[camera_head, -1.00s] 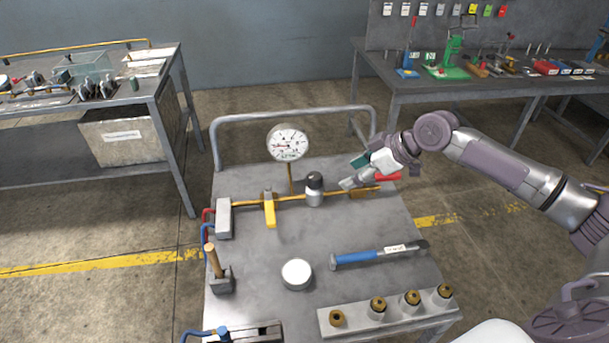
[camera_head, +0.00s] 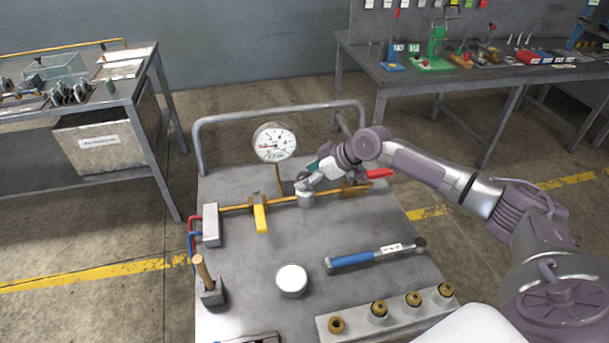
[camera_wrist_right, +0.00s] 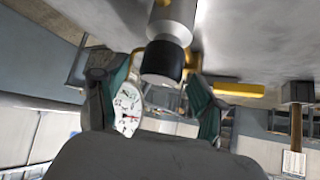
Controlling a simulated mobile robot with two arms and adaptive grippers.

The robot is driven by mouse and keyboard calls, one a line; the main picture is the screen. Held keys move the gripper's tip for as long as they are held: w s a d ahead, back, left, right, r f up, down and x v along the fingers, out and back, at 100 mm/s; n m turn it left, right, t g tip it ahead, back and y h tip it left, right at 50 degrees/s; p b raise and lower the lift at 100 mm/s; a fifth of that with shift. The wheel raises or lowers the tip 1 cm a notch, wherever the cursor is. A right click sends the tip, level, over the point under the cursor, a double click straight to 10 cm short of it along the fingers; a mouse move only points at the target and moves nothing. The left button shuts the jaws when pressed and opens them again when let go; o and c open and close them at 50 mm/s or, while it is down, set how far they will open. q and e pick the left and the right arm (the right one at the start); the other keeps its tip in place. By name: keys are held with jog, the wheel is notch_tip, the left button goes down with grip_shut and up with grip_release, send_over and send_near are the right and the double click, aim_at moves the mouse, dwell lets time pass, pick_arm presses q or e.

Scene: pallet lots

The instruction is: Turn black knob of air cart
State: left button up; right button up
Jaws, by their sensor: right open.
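The air cart (camera_head: 245,270) stands in front of me with a brass pipe along its top. The black knob (camera_wrist_right: 162,62) sits on a silver regulator body (camera_head: 306,200) in that pipe. In the head view my right gripper (camera_head: 308,183) is at the regulator and mostly covers the knob. In the right wrist view the open fingers of this gripper (camera_wrist_right: 153,95) stand on either side of the knob, with visible gaps; I cannot tell whether either finger touches it. My left gripper is not in view.
A pressure gauge (camera_head: 274,142) rises behind the pipe. A yellow lever (camera_head: 260,218) and a red handle (camera_head: 380,173) flank the regulator.

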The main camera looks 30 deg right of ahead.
jog(key=shift+w+a+f, duration=0.35)
jog(key=shift+w+f, duration=0.05)
jog(key=shift+f, duration=0.1)
jog(key=shift+c, duration=0.6)
jog(key=c, duration=1)
jog(key=m+t+h+p, duration=0.1)
jog(key=m+p, duration=0.1)
jog(key=p, duration=0.3)
jog(key=shift+r, duration=0.15)
jog(key=shift+f, duration=0.2)
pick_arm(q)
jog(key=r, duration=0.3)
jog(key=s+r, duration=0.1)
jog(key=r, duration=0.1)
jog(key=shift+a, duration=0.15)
pick_arm(e)
jog(key=shift+h, duration=0.3)
